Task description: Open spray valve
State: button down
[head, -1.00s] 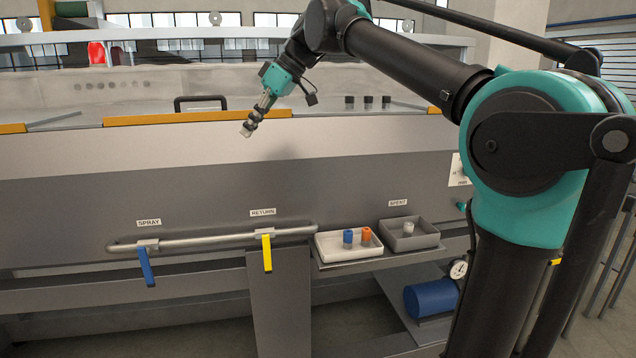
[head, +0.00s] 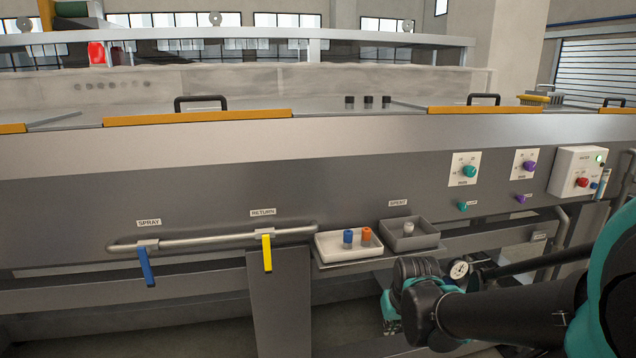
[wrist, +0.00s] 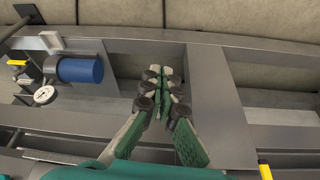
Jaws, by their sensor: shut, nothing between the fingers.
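The spray valve has a blue lever (head: 147,266) that hangs down, slightly tilted, from the pipe under the SPRAY label (head: 149,223) in the head view. Beside it, the yellow lever (head: 266,253) of the return valve hangs down under the RETURN label (head: 263,212). In the wrist view my gripper (wrist: 164,72) is shut and empty, over the lower frame of the machine. The tip of the yellow lever (wrist: 265,172) shows at the lower right there. The blue lever is out of the wrist view. In the head view my arm is low at the right, away from both levers, with the fingertips hidden.
A white tray (head: 349,254) with a blue and an orange piece and a grey SPENT tray (head: 411,242) stand on a shelf right of the levers. A blue cylinder (wrist: 80,69) and gauge (wrist: 44,95) sit on the lower frame. The space before the blue lever is clear.

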aim_at(143, 252)
jog(key=i+j+u, duration=0.8)
jog(key=i+j+z, duration=0.2)
jog(key=j, duration=0.15)
jog(key=j+z, duration=0.15)
jog(key=j, duration=0.2)
jog(key=k+l+u, duration=0.2)
jog(key=l, duration=0.2)
jog(key=k+l+u, duration=0.45)
jog(key=l, duration=0.25)
jog(key=i, duration=0.1)
